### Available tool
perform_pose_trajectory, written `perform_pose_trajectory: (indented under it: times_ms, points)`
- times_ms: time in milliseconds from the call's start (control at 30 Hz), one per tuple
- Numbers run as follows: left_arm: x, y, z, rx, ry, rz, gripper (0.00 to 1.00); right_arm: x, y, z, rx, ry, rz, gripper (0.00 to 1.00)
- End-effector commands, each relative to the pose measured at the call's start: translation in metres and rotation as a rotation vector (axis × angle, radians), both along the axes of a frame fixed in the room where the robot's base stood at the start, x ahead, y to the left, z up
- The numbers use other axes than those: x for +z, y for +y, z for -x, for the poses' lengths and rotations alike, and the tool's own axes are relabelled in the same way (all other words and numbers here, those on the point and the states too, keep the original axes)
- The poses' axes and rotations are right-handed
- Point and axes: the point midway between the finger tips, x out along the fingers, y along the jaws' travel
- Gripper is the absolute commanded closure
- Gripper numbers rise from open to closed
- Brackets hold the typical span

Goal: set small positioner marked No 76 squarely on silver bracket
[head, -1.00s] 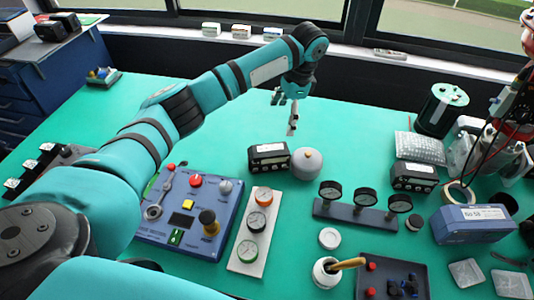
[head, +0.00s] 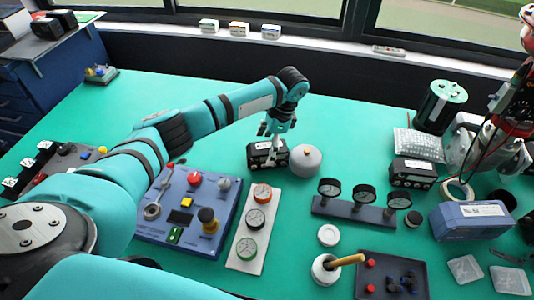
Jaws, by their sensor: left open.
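A small black positioner (head: 266,156) with a pale label sits on the green table near its middle. A second black box (head: 412,173) of similar look stands farther right. The labels are too small to read, so I cannot tell which is No 76. My left gripper (head: 270,130) is open and points down at the upper edge of the middle positioner. Its fingertips overlap that box in the picture; I cannot tell whether they touch it. I cannot pick out a silver bracket for certain. My right gripper is not in view.
A round grey-white knob-like object (head: 305,160) stands close to the right of the middle positioner. A blue control panel (head: 190,208), a gauge plate (head: 245,246), a gauge stand (head: 352,211) and a blue box (head: 470,220) lie nearer.

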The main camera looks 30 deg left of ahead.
Motion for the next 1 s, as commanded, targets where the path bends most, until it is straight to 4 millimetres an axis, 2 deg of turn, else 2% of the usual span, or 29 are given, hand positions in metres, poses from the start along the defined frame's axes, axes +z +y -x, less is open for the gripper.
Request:
perform_pose_trajectory:
  times_ms: [133, 300, 567, 1000]
  points:
    - [-0.021, 0.003, 0.010, 0.002, 0.005, -0.002, 0.09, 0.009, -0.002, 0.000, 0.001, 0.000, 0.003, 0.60]
    - [-0.040, 0.006, 0.012, 0.000, 0.002, -0.001, 0.09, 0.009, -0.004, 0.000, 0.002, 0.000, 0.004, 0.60]
    - [-0.044, 0.007, 0.012, 0.000, 0.000, 0.000, 0.09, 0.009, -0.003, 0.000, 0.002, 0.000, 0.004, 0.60]
    - [-0.044, 0.007, 0.013, -0.001, 0.002, 0.000, 0.66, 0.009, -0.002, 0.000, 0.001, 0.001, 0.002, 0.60]
